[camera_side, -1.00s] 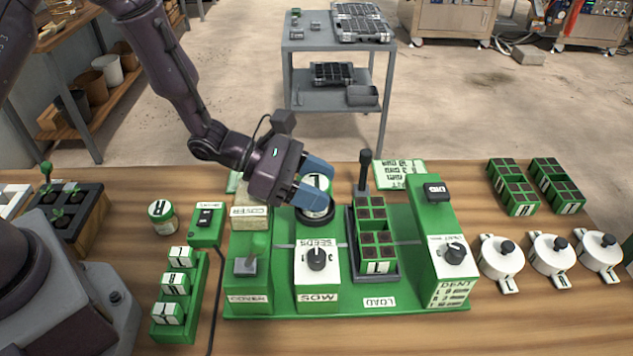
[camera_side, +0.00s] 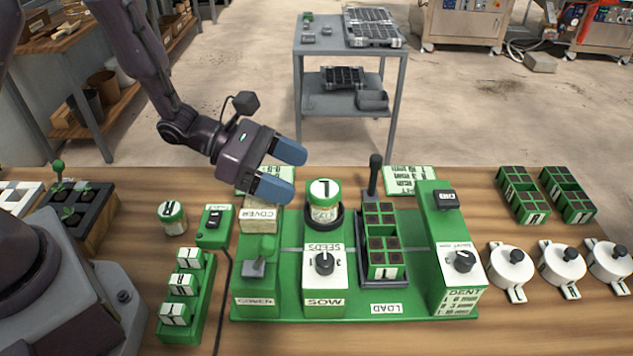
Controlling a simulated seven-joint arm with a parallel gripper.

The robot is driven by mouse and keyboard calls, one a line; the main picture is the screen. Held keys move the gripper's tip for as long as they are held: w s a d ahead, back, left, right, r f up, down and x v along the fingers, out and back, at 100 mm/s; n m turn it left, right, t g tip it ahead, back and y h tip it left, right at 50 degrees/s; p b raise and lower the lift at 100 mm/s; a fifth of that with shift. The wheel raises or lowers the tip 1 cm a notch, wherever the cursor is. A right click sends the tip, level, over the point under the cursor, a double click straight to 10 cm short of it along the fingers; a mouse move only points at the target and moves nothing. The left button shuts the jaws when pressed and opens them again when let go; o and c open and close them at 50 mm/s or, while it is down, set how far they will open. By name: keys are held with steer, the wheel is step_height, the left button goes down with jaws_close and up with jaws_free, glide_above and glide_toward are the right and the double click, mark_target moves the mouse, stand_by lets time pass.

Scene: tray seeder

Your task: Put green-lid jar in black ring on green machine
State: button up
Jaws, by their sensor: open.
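The green-lid jar (camera_side: 323,203), with a white label marked L on its lid, stands upright in the black ring (camera_side: 341,216) on the green machine (camera_side: 290,309), behind the SEEDS/SOW block. My gripper (camera_side: 285,170) is open and empty, with its blue fingers up and to the left of the jar, apart from it. A second green-lid jar (camera_side: 172,217), marked R, stands on the table left of the machine.
A black lever (camera_side: 374,175) and a tray with green cells (camera_side: 381,240) are right of the jar. A COVER block (camera_side: 258,218) lies below my gripper. White lidded pots (camera_side: 506,262) stand at the right. A green rack (camera_side: 183,300) is at the left.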

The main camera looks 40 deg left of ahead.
steer(key=v, duration=0.5)
steer(key=shift+s+a+r, duration=0.15)
steer(key=shift+s+r+m, duration=0.1)
steer(key=shift+r+m, duration=0.25)
steer(key=shift+m, duration=0.05)
steer(key=s+d+r+m+g+y, duration=0.2)
steer(key=s+r+m+g, duration=0.4)
steer(key=s+r+m, duration=0.6)
steer(key=s+a+r+m+t+y, duration=0.2)
steer(key=a+r+m+t+y, duration=0.1)
steer(key=a+m+y, duration=0.6)
steer(key=m+t, duration=0.1)
steer(key=m, duration=0.2)
steer(key=shift+s+r, duration=0.2)
steer(key=shift+r, duration=0.1)
steer(key=shift+a, duration=0.15)
